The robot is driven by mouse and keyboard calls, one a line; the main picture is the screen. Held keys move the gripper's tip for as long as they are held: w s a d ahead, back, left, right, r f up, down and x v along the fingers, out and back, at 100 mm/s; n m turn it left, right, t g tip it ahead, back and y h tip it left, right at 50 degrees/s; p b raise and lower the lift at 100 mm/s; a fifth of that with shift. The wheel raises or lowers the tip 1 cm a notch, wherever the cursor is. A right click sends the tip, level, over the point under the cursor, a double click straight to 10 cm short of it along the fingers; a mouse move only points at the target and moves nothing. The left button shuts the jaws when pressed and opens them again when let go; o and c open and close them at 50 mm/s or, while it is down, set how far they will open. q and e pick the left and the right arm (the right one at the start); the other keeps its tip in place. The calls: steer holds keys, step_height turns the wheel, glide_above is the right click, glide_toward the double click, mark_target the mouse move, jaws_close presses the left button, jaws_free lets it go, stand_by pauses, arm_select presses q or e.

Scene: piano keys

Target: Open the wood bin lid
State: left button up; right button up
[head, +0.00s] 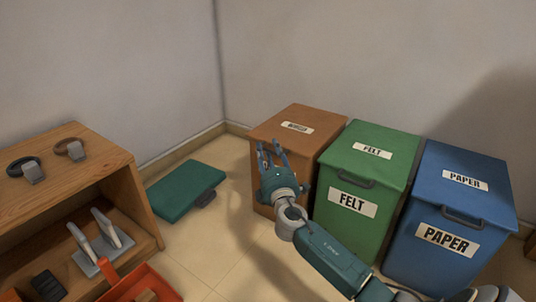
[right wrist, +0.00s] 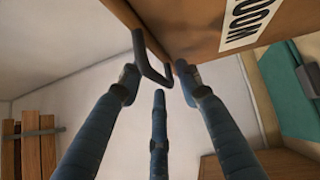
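The brown wood bin (head: 330,128) stands at the left end of the row of bins, with its lid down. Its front is mostly hidden behind my right gripper (head: 268,152) in the head view. In the right wrist view the bin's brown surface (right wrist: 205,22) carries a white WOOD label (right wrist: 248,22). A dark bar handle (right wrist: 150,70) sticks out from it. My right gripper's fingers (right wrist: 158,92) are spread apart around the handle, close to it; I cannot tell whether they touch it. My left gripper is not in view.
A green FELT bin (head: 335,230) and a blue PAPER bin (head: 420,275) stand to the right, lids down. A teal lid-like panel (head: 180,190) lies on the floor at left. A wooden shelf (head: 100,160) with several objects stands further left.

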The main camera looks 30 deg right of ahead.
steer(key=shift+w+d, duration=0.15)
steer(key=shift+w, duration=0.2)
jaws_close()
steer(key=shift+r, duration=0.1)
